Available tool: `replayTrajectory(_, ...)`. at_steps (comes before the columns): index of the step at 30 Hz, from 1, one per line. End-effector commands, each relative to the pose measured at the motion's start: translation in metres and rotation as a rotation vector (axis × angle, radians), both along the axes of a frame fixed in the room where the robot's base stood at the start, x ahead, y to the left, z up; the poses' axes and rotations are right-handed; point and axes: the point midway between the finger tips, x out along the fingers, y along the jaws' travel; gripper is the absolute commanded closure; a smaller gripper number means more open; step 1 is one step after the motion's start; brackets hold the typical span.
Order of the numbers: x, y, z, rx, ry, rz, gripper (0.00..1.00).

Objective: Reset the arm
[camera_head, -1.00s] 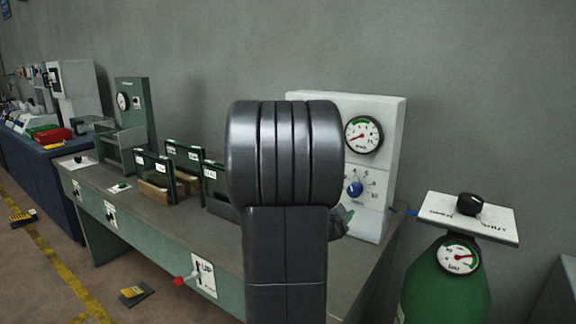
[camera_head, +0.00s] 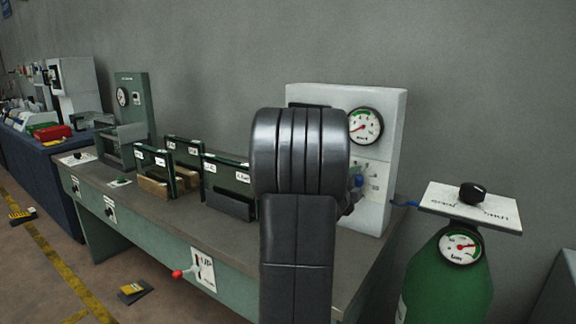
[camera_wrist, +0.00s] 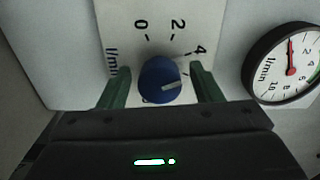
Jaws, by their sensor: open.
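My gripper (camera_wrist: 152,88) shows in the wrist view, open, with one green finger on each side of a blue knob (camera_wrist: 163,80). The fingers stand apart from the knob at its sides; I cannot tell how deep they reach. The knob's pale pointer line points right, below the 4 on the dial plate (camera_wrist: 120,25). In the head view my dark arm stands in front of the white panel (camera_head: 385,190) and hides part of it.
A round gauge (camera_head: 365,126) sits above the knob on the panel; it also shows in the wrist view (camera_wrist: 284,64). Framed plates (camera_head: 229,176) stand on the green bench (camera_head: 150,226). A red-tipped lever (camera_head: 178,274) sticks out in front. A green cylinder (camera_head: 445,285) stands right.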

Motion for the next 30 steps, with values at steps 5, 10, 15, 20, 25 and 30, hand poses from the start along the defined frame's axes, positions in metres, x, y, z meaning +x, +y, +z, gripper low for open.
replayTrajectory(5,-0.0001,-0.0003,-0.0026,0.154,-0.105,0.000,0.41)
replayTrajectory(10,-0.0002,-0.0005,-0.0020,0.301,-0.205,-0.001,0.41)
replayTrajectory(15,-0.0002,-0.0003,-0.0022,0.448,-0.302,0.000,0.41)
replayTrajectory(20,-0.0003,-0.0004,-0.0011,0.583,-0.396,0.000,0.41)
replayTrajectory(25,-0.0003,-0.0002,-0.0015,0.727,-0.491,0.001,0.41)
replayTrajectory(30,-0.0003,-0.0003,-0.0011,0.864,-0.583,0.001,0.41)
